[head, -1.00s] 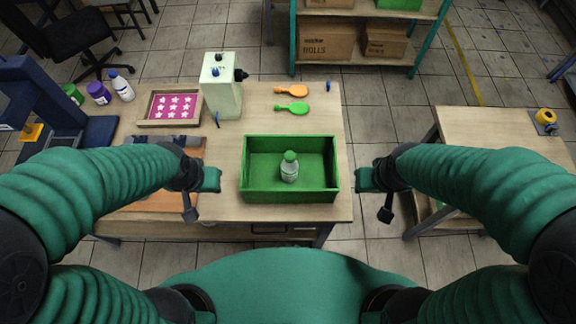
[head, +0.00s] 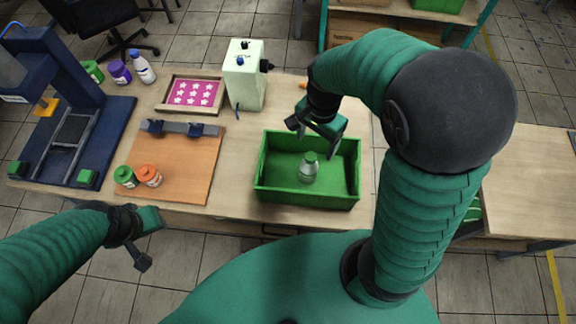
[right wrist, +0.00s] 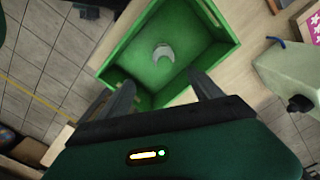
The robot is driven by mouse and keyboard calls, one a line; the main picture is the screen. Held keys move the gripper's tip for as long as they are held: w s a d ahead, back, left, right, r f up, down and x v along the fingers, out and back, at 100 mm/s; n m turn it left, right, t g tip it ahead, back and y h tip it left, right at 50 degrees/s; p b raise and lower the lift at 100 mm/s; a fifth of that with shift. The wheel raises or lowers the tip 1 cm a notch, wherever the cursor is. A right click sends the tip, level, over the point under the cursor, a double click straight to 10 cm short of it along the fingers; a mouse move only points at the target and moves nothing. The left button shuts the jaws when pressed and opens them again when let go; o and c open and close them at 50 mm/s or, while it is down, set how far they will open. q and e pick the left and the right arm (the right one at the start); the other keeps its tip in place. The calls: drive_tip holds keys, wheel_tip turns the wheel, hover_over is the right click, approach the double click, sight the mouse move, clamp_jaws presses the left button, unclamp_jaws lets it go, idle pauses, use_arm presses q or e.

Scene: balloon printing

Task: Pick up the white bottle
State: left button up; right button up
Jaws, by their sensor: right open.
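A small whitish bottle with a pale green cap (head: 309,168) stands upright inside the green bin (head: 307,198) on the table. In the right wrist view it shows from above as a pale round shape with a bright crescent (right wrist: 163,53) on the floor of the green bin (right wrist: 222,50). My right gripper (head: 313,140) is open and empty, above the bin's back part, apart from the bottle. Its two fingers show in the right wrist view (right wrist: 163,93). My left gripper (head: 146,242) hangs at the table's front edge. Its finger gap is unclear.
Another white bottle with a blue cap (head: 143,69) stands at the back left beside a purple one (head: 119,73). A pale green box machine (head: 243,80) stands behind the bin. A wooden board (head: 180,165) with two jars (head: 148,176) lies left of it.

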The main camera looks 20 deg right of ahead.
sight(312, 158)
drive_tip(key=f+b, duration=0.1)
drive_tip(key=f, duration=0.4)
drive_tip(key=f+b, duration=0.1)
drive_tip(key=f, duration=0.5)
drive_tip(key=shift+w+a, duration=0.1)
drive_tip(key=shift+a, duration=0.1)
drive_tip(key=f, duration=0.2)
drive_tip(key=f+b, duration=0.1)
drive_tip(key=f, duration=0.1)
drive_tip(key=w+f, duration=0.1)
drive_tip(key=f, duration=0.1)
drive_tip(key=shift+d, duration=0.15)
drive_tip(key=shift+s+r, duration=0.15)
drive_tip(key=shift+r, duration=0.05)
drive_tip(key=c, duration=0.5)
clamp_jaws()
